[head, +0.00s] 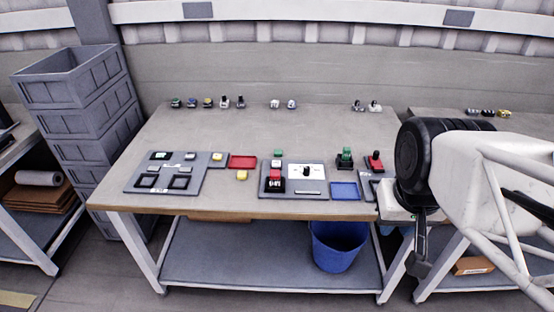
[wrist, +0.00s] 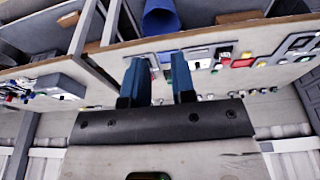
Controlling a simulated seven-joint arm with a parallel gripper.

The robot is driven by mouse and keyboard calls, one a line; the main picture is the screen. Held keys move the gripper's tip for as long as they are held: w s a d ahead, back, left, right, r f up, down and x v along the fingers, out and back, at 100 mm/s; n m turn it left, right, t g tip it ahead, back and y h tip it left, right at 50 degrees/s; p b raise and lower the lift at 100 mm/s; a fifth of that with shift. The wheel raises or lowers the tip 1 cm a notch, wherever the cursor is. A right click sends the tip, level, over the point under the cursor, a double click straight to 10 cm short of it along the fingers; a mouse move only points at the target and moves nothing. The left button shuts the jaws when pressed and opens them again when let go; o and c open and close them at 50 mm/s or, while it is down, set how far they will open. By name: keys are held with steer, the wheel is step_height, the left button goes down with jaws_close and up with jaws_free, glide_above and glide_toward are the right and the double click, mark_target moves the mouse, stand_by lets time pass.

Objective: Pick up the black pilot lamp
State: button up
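Several small parts stand in a row along the back of the table. One with a dark top (head: 224,102) is left of centre, and another dark one (head: 358,105) is towards the right. They are too small for me to tell which is the black pilot lamp. My gripper (head: 419,262) hangs by the table's right front corner, well apart from this row. In the wrist view my gripper (wrist: 160,62) has its two blue-grey fingers apart, with nothing held between them.
A grey panel (head: 206,172) with buttons, a red tray (head: 243,161), a second panel (head: 312,170) and a blue tray (head: 345,190) lie along the table's front. A blue bin (head: 338,246) is below. Grey crates (head: 85,120) stand left. The table's middle is clear.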

steer(key=o, duration=0.8)
steer(key=shift+o, duration=0.2)
steer(key=w+a+f+m+g+y, duration=0.1)
steer(key=w+a+f+m+y, duration=0.35)
steer(key=w, duration=0.65)
steer(key=w+a+f+m+g+y, duration=0.25)
steer(key=w+a+f+m, duration=0.2)
steer(key=w, duration=0.65)
steer(key=w+a+f+m+g+y, duration=0.1)
steer(key=w+a+f+m+y, duration=0.4)
steer(key=w, duration=0.5)
steer(key=w+f+m, duration=0.1)
steer(key=w+f, duration=0.2)
steer(key=w+f+m+t+y, duration=0.1)
steer(key=w+f, duration=0.2)
steer(key=f, duration=0.1)
steer(key=w+f+m+t, duration=0.1)
steer(key=w+f, duration=0.2)
steer(key=w, duration=0.1)
steer(key=shift+a+f+m+y, duration=0.25)
steer(key=shift+f+m+y, duration=0.15)
